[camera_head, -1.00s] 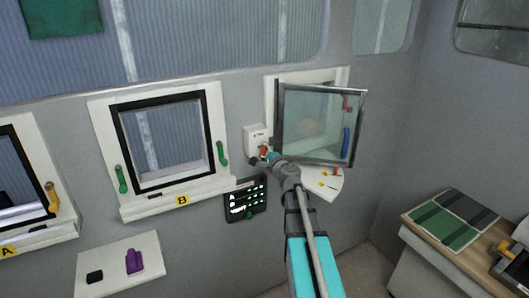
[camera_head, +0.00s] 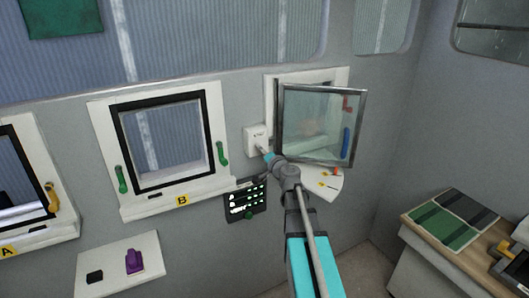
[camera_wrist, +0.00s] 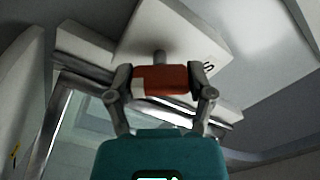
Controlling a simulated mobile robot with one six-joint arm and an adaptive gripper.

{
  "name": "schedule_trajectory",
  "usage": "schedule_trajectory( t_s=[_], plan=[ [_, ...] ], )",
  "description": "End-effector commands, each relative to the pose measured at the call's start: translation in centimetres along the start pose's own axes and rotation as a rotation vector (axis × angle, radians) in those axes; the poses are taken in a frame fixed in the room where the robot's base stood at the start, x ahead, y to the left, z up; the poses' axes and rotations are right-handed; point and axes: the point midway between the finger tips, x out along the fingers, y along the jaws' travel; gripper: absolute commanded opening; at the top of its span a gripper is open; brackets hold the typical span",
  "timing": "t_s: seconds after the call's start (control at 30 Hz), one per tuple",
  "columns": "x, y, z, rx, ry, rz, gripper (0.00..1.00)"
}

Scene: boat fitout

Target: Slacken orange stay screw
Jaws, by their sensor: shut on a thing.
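The orange stay screw (camera_wrist: 165,80) shows in the wrist view as an orange-red block on a short grey stem under a white box. My gripper (camera_wrist: 160,84) is shut on it, one finger on each side. In the head view the white box (camera_head: 256,138) is on the wall left of the open framed window (camera_head: 318,122). My gripper (camera_head: 267,155) reaches up to just below this box. The screw itself is hidden there behind my gripper.
The open window pane juts out just right of my arm. A dark panel with green controls (camera_head: 247,200) is below left. Window B (camera_head: 165,140) with green handles is to the left. A small white shelf (camera_head: 118,262) holds a purple thing (camera_head: 134,262).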

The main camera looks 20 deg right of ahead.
Motion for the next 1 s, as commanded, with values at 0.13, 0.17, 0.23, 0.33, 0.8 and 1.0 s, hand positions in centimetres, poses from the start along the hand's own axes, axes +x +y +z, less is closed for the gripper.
schedule_trajectory(
  t_s=[0.13,0.17,0.23,0.33,0.8,1.0],
  plan=[
    [-0.04,0.02,0.01,-0.141,0.0,0.001,0.21],
    [-0.04,0.02,0.01,-0.169,0.0,0.001,0.21],
    [-0.04,0.02,0.01,-0.236,0.0,0.001,0.21],
    [-0.03,0.02,0.01,-0.331,0.0,0.0,0.21],
    [-0.02,0.02,0.0,-0.672,0.0,0.0,0.21],
    [-0.03,0.02,-0.01,-0.727,0.0,0.0,0.21]
  ],
)
